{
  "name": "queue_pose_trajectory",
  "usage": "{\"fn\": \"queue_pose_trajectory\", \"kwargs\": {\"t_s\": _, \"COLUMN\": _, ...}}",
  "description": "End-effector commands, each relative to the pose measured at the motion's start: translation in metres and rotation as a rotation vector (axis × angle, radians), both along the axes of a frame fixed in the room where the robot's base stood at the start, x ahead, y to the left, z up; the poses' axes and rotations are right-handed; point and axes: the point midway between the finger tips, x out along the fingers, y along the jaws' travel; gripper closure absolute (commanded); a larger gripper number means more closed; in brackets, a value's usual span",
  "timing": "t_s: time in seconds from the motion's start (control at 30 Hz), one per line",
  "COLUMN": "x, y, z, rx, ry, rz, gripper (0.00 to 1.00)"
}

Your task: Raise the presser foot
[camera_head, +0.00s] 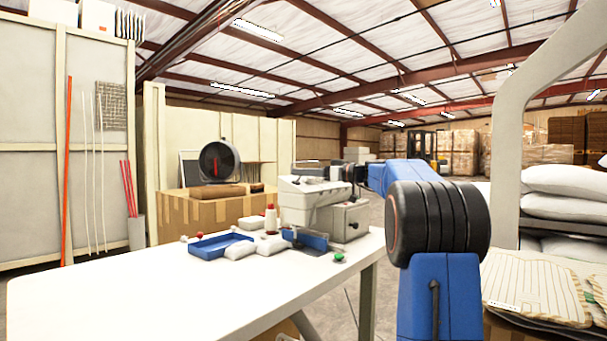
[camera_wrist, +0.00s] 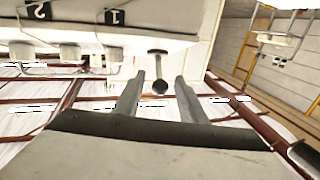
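The sewing machine (camera_head: 308,205) stands on the white table, pale with a grey box on its right side. In the wrist view its pale body (camera_wrist: 120,38) fills the top, with labels 1 and 2 upside down. A short dark lever with a round knob (camera_wrist: 160,86) sticks out from it; I take it to be the presser foot lever. My gripper (camera_wrist: 160,82) is open, one finger on each side of the knob, with gaps visible on both sides. The presser foot itself cannot be made out. In the head view my gripper is small beside the machine's top.
The white table (camera_head: 190,290) holds blue trays (camera_head: 222,244), small white pillows (camera_head: 272,246), a red-topped spool (camera_head: 270,220) and a green button (camera_head: 339,257). A cardboard box (camera_head: 200,212) stands behind. White pillows (camera_head: 565,195) are stacked at right beside a grey frame post (camera_head: 507,150).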

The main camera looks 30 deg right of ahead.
Motion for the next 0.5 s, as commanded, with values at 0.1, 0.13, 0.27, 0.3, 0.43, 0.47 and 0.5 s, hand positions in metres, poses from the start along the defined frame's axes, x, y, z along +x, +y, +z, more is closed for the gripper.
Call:
{"fn": "queue_pose_trajectory", "kwargs": {"t_s": 0.1, "x": 0.0031, "y": 0.0027, "z": 0.0002, "rx": 0.000, "ry": 0.000, "rz": 0.001, "gripper": 0.62}}
{"fn": "queue_pose_trajectory", "kwargs": {"t_s": 0.13, "x": 0.0033, "y": 0.0029, "z": 0.0002, "rx": 0.000, "ry": 0.000, "rz": 0.001, "gripper": 0.62}}
{"fn": "queue_pose_trajectory", "kwargs": {"t_s": 0.27, "x": 0.0034, "y": 0.0028, "z": 0.0001, "rx": 0.000, "ry": 0.000, "rz": 0.000, "gripper": 0.62}}
{"fn": "queue_pose_trajectory", "kwargs": {"t_s": 0.3, "x": 0.0035, "y": 0.0027, "z": 0.0001, "rx": 0.000, "ry": 0.000, "rz": 0.000, "gripper": 0.62}}
{"fn": "queue_pose_trajectory", "kwargs": {"t_s": 0.43, "x": 0.0034, "y": 0.0027, "z": 0.0000, "rx": 0.000, "ry": 0.000, "rz": 0.000, "gripper": 0.82}}
{"fn": "queue_pose_trajectory", "kwargs": {"t_s": 0.47, "x": 0.0033, "y": 0.0026, "z": 0.0000, "rx": 0.000, "ry": 0.000, "rz": 0.000, "gripper": 0.89}}
{"fn": "queue_pose_trajectory", "kwargs": {"t_s": 0.5, "x": 0.0034, "y": 0.0025, "z": 0.0000, "rx": 0.000, "ry": 0.000, "rz": 0.000, "gripper": 0.98}}
